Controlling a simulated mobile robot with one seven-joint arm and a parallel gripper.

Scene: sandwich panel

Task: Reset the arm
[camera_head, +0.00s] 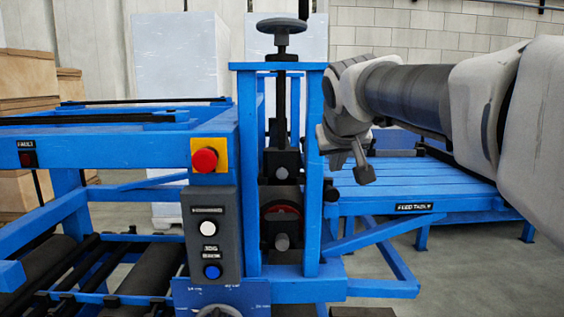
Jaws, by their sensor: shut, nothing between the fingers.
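My arm reaches in from the right of the head view. My gripper (362,163) hangs at its end, shut and empty, pointing down. It is in front of the right post of the blue roller frame (313,110) and right of it in the picture, above the left end of the blue feed table (420,195). I cannot tell whether it touches anything. The left part of the table's back edge is hidden behind my arm.
A control box (212,240) carries a white and a blue button, under a red stop button (204,160). A black handwheel (282,26) tops the frame. Wooden boxes (28,85) stand at the left. Open floor (470,265) lies at the lower right.

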